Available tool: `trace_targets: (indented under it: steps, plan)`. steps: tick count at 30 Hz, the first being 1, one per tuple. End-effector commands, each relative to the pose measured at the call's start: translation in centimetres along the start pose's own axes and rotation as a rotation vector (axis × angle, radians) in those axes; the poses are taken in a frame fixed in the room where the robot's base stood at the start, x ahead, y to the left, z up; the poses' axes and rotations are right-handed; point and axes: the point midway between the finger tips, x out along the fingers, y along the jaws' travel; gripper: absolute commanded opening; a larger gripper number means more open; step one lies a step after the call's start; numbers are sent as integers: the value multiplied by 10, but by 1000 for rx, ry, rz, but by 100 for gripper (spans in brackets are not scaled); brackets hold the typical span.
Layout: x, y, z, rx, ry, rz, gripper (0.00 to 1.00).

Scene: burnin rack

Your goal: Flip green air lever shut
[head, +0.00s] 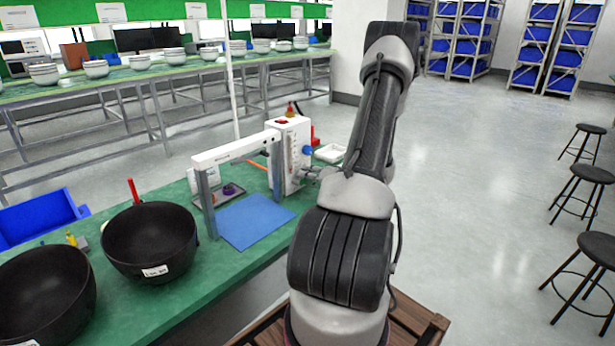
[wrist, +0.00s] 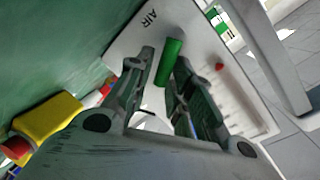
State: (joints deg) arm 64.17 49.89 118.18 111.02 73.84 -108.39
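The green air lever (wrist: 168,61) shows in the wrist view on a white panel (wrist: 205,52) marked "AIR". It lies between the two fingers of my gripper (wrist: 166,65), near their tips. The fingers stand apart on either side of it, and I cannot tell whether either one touches it. In the head view the white box (head: 292,150) stands on the green bench, and my gripper (head: 312,172) is at its right side, mostly hidden by my arm. The lever does not show clearly in the head view.
A white-topped frame (head: 235,150) stands over a blue mat (head: 254,220). Black bowls (head: 150,243) and a blue bin (head: 38,218) are at the left. A yellow and red object (wrist: 45,118) is close beside my gripper in the wrist view. Open floor lies at the right.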

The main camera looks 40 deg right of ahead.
Motion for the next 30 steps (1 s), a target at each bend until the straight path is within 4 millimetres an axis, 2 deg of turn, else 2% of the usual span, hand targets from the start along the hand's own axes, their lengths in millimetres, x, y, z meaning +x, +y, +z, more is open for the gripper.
trace_targets:
  steps: [9, 13, 23, 30]
  plan:
    - [4, 0, 0, 1, 0, 0, 22]
    - [4, 0, 0, 1, 0, 0, 0]
    - [4, 1, 0, 21, -4, -1, 0]
    - [5, 6, 0, 133, -28, -8, 0]
